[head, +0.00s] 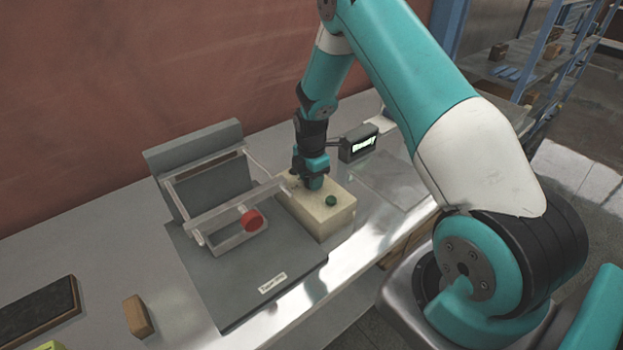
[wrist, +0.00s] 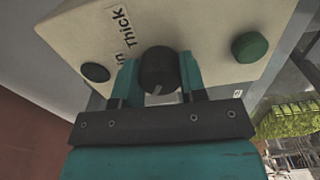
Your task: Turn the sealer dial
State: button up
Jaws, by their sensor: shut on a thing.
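The sealer is a cream box (head: 334,222) on the bench in the head view. Its top face fills much of the wrist view (wrist: 205,22) and carries the printed word "Thick". The sealer dial is a black round knob (wrist: 158,70) with a light mark on its near side. My gripper (wrist: 157,78) is shut on the dial, one teal finger on each side of it. In the head view my gripper (head: 312,184) points down onto the box and hides the dial. A green button (wrist: 250,47) sits to the right of the dial and also shows in the head view (head: 330,200).
A grey press with a clear frame and a red knob (head: 251,220) stands just left of the box. A small lit display (head: 360,143) stands behind it. A black round part (wrist: 95,72) is left of the dial. A wooden block (head: 138,315) lies at the front left.

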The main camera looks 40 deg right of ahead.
jog(key=m+b, duration=0.2)
jog(key=m, duration=0.1)
jog(key=shift+f, duration=0.1)
jog(key=m+b, duration=0.2)
jog(key=m, duration=0.1)
jog(key=shift+m, duration=0.3)
jog(key=m+b, duration=0.1)
jog(key=m, duration=0.2)
jog(key=shift+m, duration=0.3)
jog(key=m+b, duration=0.1)
jog(key=m, duration=0.2)
jog(key=shift+m+b, duration=0.3)
jog(key=shift+b, duration=0.1)
jog(key=m+b, duration=0.1)
jog(key=m, duration=0.3)
jog(key=shift+w+m, duration=0.1)
jog(key=shift+m, duration=0.2)
jog(key=m, duration=0.2)
jog(key=m+b, duration=0.1)
jog(key=m, duration=0.1)
jog(key=shift+r+m, duration=0.2)
jog(key=shift+m, duration=0.1)
jog(key=o, duration=0.9)
